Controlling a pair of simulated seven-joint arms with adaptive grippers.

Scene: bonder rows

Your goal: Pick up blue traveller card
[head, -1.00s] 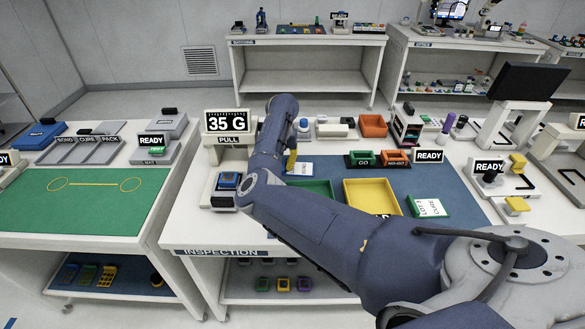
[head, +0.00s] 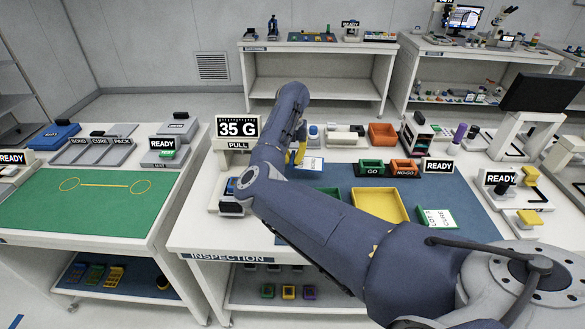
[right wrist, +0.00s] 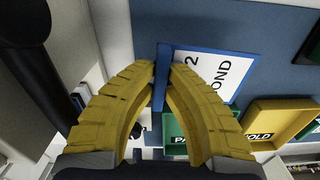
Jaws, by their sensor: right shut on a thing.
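The blue traveller card (head: 312,163) has a white face and a blue edge and tab. My right gripper (head: 301,154) has yellow fingers and is shut on it above the far side of the inspection bench's blue mat. In the right wrist view the fingertips (right wrist: 164,72) pinch the card's blue tab, and its white face (right wrist: 212,72) with "2" and "BOND" shows to the right. My right forearm hides part of the bench. My left gripper is not in view.
A yellow tray (head: 380,204) and a mostly hidden green tray (head: 330,191) lie near my forearm. A white-and-green card (head: 438,218) lies to the right. GO (head: 371,167) and NO-GO (head: 405,168) bins stand behind. The pull tester (head: 238,130) stands left.

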